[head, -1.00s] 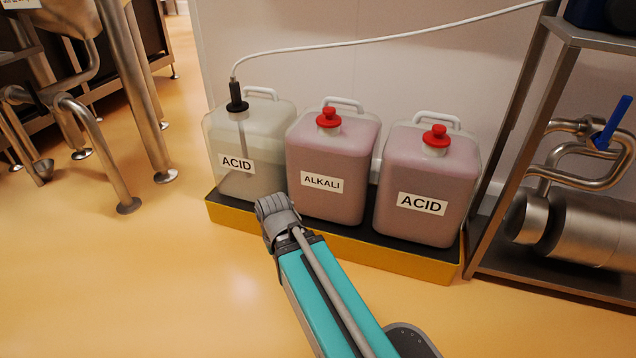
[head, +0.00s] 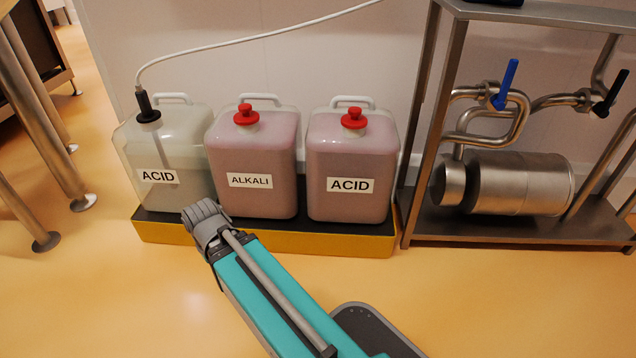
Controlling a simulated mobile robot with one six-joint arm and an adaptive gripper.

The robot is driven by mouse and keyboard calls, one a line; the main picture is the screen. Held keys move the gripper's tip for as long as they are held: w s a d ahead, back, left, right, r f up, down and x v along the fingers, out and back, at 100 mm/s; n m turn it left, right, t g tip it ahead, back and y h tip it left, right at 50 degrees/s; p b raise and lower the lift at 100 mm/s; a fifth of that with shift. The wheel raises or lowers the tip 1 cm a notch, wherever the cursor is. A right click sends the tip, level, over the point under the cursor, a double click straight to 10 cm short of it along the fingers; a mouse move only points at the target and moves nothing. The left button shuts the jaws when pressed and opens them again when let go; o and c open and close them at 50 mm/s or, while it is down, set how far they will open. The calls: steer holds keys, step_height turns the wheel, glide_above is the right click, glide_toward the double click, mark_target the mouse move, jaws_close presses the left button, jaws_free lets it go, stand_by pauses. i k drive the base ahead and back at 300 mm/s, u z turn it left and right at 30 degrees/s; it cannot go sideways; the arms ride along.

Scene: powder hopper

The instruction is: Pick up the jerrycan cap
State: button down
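Two pink jerrycans have red caps: one on the middle can labelled ALKALI (head: 250,165), its cap (head: 245,115) at the top front, and one on the right can labelled ACID (head: 350,160), its cap (head: 353,118) likewise. Both caps sit on their necks. The pale left jerrycan labelled ACID (head: 165,140) has a black fitting (head: 147,107) with a cable instead of a red cap. The grey end of my arm, seemingly my gripper (head: 203,220), is low in front of the left and middle cans, well below the caps. Its fingers cannot be made out.
The cans stand in a yellow-edged tray (head: 270,242) against a pale wall. A white cable (head: 260,38) arches above them. A metal rack (head: 415,140) with pipes, valves and a steel cylinder (head: 520,183) is at right. Metal legs (head: 40,110) stand at left. The floor in front is open.

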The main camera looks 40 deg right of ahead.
mark_target(355, 121)
steer(key=z, duration=1.35)
